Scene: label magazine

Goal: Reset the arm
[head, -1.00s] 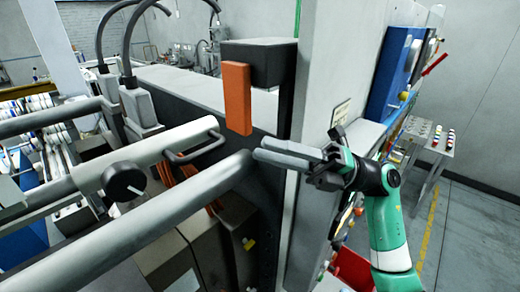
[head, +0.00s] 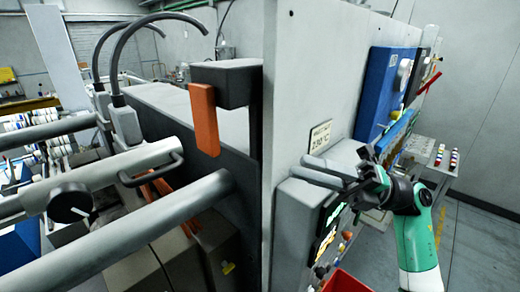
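My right gripper (head: 308,169) is at the right of centre in the head view, on a green and white arm. My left gripper is not in view.
Grey rollers (head: 155,225) with a black knob (head: 70,202) fill the lower left. An orange block (head: 204,119) hangs from a dark bracket. A blue panel (head: 382,92) is behind my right arm. Open floor (head: 475,245) shows at right.

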